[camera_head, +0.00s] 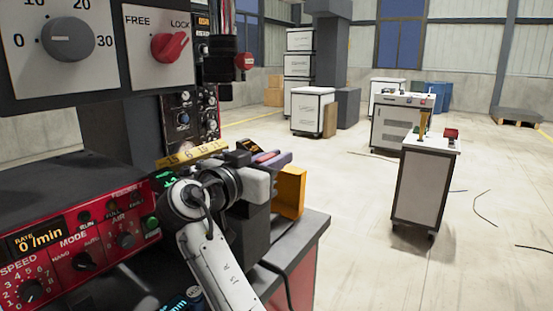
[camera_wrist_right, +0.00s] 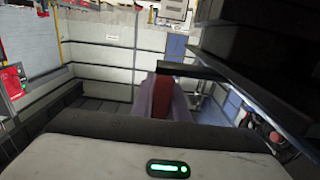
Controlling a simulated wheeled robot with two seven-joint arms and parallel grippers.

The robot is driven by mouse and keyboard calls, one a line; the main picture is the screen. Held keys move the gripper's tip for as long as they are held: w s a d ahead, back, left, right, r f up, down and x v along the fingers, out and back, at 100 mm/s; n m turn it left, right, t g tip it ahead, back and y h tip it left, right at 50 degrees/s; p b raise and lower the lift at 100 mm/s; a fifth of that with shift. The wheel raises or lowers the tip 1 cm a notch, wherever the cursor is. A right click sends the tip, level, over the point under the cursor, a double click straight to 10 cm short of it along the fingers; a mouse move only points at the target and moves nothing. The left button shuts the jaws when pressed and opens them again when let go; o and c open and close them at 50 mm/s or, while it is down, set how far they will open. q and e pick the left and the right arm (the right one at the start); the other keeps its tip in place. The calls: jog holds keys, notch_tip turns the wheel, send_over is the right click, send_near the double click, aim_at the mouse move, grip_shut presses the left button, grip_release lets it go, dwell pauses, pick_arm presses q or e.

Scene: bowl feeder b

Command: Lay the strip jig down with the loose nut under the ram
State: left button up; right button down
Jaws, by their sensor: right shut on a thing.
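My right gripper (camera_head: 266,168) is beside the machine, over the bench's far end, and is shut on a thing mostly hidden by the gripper. A purple-grey piece with a dark red stripe (camera_wrist_right: 165,95) shows ahead of the gripper in the right wrist view, and purple and red also show at the gripper in the head view (camera_head: 272,158). I cannot tell whether this is the strip jig. A yellow strip with black numbers (camera_head: 192,153) lies just behind and left of the gripper. A dark cylinder, perhaps the ram (camera_head: 220,62), hangs above it. I cannot make out the loose nut.
A red control box (camera_head: 75,225) fills the lower left. A panel with FREE/LOCK knob (camera_head: 170,46) hangs above. An orange-yellow bin (camera_head: 290,190) stands just right of the gripper. The bench edge (camera_head: 318,235) is close by. A white cart (camera_head: 424,185) stands farther right on open floor.

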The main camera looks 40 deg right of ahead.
dwell(0.4)
jog(key=shift+f, duration=0.15)
jog(key=c, duration=1.6)
grip_release()
jog(key=shift+c, duration=0.2)
